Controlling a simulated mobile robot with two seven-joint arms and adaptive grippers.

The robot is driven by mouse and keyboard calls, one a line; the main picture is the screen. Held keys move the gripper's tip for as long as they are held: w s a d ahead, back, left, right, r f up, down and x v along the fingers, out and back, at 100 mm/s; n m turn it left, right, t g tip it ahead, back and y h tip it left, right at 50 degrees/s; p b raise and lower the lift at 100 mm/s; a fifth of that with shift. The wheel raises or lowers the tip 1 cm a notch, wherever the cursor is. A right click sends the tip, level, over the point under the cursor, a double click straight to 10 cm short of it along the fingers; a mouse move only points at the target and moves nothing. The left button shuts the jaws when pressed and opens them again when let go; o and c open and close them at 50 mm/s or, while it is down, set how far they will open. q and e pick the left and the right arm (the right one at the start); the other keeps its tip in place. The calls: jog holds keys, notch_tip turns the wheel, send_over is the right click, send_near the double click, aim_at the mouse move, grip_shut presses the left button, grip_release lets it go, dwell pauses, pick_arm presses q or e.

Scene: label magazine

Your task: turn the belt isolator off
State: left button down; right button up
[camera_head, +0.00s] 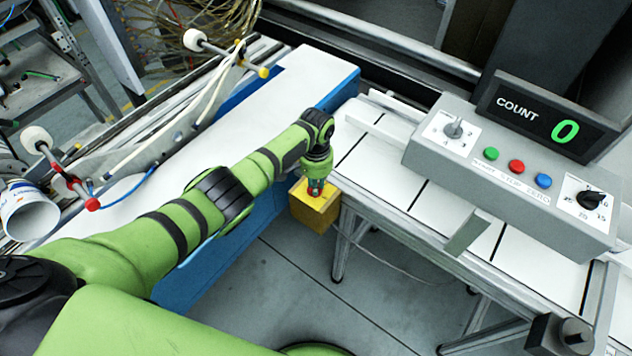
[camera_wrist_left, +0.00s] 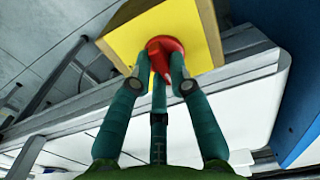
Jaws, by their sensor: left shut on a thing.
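The belt isolator is a yellow box (camera_head: 312,213) fixed at the near side of the belt table, beside the end of the blue-sided conveyor. Its red knob (camera_wrist_left: 167,50) sits on a yellow face in the left wrist view. My left gripper (camera_head: 316,186) is at the top face of the box. In the left wrist view its green fingers (camera_wrist_left: 162,86) are shut on the red knob, one on each side. The fingers cover part of the knob, and its exact pointing is hard to read. My right gripper is not in view.
A grey control box (camera_head: 510,165) with green, red and blue buttons and two dials stands on the white slatted belt (camera_head: 385,160). The count display (camera_head: 545,115) reads 0. A white conveyor (camera_head: 290,85) with blue sides runs at left. Open floor (camera_head: 290,290) lies below.

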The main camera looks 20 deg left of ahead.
pick_arm(q)
jog(key=shift+r, duration=0.1)
jog(key=c, duration=1.1)
grip_release()
jog(key=shift+c, duration=0.2)
notch_tip(320, 180, up, 12)
